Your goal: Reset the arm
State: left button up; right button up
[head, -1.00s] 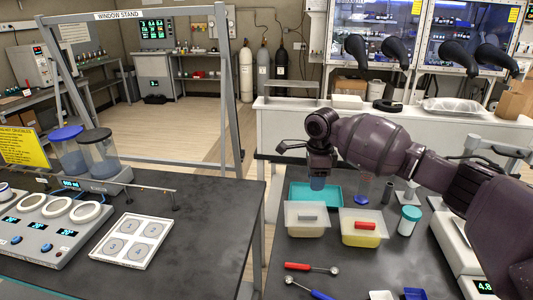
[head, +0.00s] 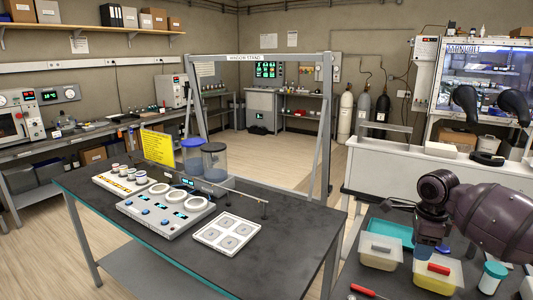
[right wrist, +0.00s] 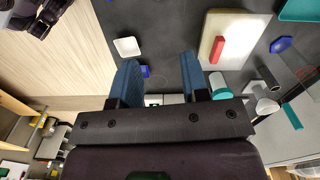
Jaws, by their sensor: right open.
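My right arm is dark purple and enters the head view from the right. Its gripper (head: 425,252) points down over the right-hand table, beside the yellow-filled tub with a red handle (head: 438,271). In the right wrist view the two blue fingers (right wrist: 160,76) stand apart with nothing between them. The tub also shows there, beyond the fingers (right wrist: 212,58).
A pale tub (head: 380,252), a teal tray (head: 385,230) and a teal-lidded jar (head: 493,277) crowd the table near the right gripper. The left table (head: 290,245) holds a control console (head: 165,212) and a white four-pad tray (head: 226,233).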

jog(key=w+a+r+n+t, duration=0.2)
jog(key=w+n+t, duration=0.2)
jog(key=n, duration=0.3)
jog(key=w+a+r+n+t, duration=0.2)
jog(key=w+a+n+t, duration=0.1)
jog(key=w+n, duration=0.3)
jog(key=s+a+f+n+t+y, duration=0.5)
jog(key=a+n, duration=0.4)
jog(key=n, duration=0.4)
pick_arm(q)
jog(key=shift+b+x, duration=0.8)
jog(key=shift+b, duration=0.15)
pick_arm(e)
jog(key=s+d+f+m+h, duration=0.1)
jog(key=s+d+f+h, duration=0.1)
jog(key=s+f, duration=1.1)
jog(key=s+d+f+m+h, duration=0.1)
jog(key=s+f+h, duration=0.2)
jog(key=s+f, duration=1)
jog(key=s, duration=0.8)
jog(key=shift+d, duration=0.35)
jog(key=shift+f, duration=0.1)
